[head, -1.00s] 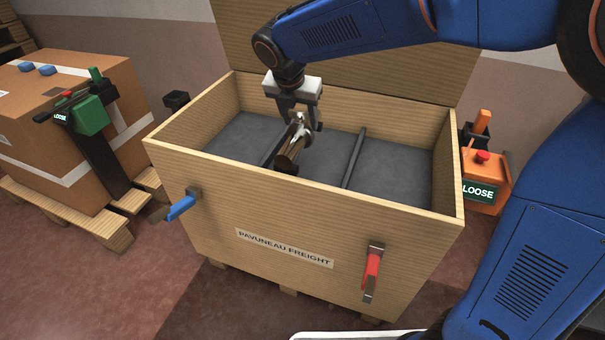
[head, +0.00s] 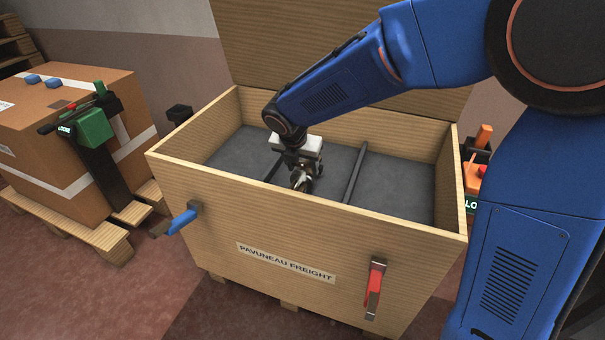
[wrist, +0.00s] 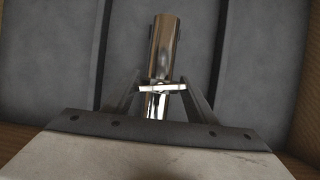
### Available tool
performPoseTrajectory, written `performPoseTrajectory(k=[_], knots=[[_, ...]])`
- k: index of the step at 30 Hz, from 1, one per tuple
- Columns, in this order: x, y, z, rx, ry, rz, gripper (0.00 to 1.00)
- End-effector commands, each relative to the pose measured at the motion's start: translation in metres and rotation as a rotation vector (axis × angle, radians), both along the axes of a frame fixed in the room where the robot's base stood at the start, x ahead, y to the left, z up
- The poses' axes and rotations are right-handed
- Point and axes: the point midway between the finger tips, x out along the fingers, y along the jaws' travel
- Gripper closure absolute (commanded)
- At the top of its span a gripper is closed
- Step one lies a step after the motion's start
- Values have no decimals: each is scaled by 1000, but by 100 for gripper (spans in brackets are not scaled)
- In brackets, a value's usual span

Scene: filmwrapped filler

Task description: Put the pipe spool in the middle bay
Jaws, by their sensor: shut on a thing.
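The pipe spool (wrist: 164,45) is a brownish metal cylinder with a bright shiny section and a collar. It shows small and partly hidden in the head view (head: 303,181). My gripper (wrist: 160,90) is shut on it, with one finger on each side of the shiny section. The wooden crate (head: 240,195) has a dark grey lined floor split by two dividers. My gripper and the spool are down inside the crate, over the middle bay (head: 332,160), between the left divider (head: 272,170) and the right divider (head: 355,172). I cannot tell whether the spool touches the floor.
The crate's raised lid (head: 300,50) stands behind. A blue latch (head: 182,220) and a red latch (head: 375,285) are on the crate's front. A carton (head: 60,130) on a pallet stands left. An orange device (head: 476,178) is partly hidden by my arm at right.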

Motion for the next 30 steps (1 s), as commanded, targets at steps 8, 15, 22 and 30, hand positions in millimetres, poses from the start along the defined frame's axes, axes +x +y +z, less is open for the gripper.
performPoseTrajectory(k=[8, 15, 22, 30], knots=[[0, 0, -25, 1, -1, 0, 100], [0, 0, -25, 1, -1, 0, 100], [0, 0, -28, 0, 0, 0, 30], [0, 0, -26, 0, 0, 0, 30]])
